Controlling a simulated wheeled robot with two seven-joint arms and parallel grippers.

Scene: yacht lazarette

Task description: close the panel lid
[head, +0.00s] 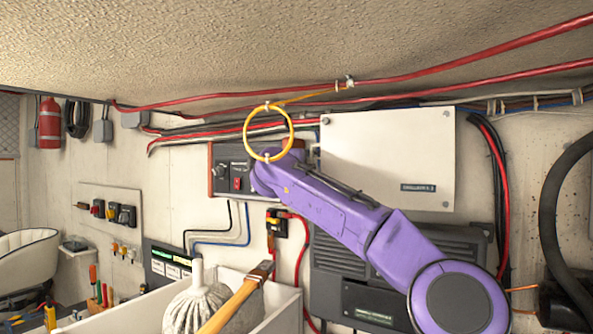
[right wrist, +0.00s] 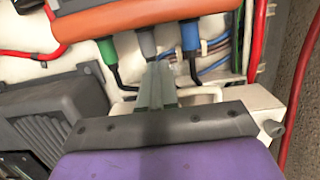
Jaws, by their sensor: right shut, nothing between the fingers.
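The white panel lid (head: 388,158), a flat plate with corner screws and a small dark label, is on the wall right of centre in the head view. I cannot tell from this angle how far it stands open. My purple right arm crosses below its lower left corner. In the head view its fingers are hidden at the arm's far end, by the lid's left side. In the right wrist view my right gripper (right wrist: 158,80) is shut and empty, its grey fingers close to cables and a white box-like edge (right wrist: 262,103). My left gripper is out of view.
A switch box (head: 228,170) is left of the lid, with a yellow ring (head: 268,133) hanging in front. A dark vented unit (head: 335,262) is below. Red cables run above. A white bin (head: 285,300) with a mop and hammer stands in front. Plugged connectors (right wrist: 148,45) are near my fingers.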

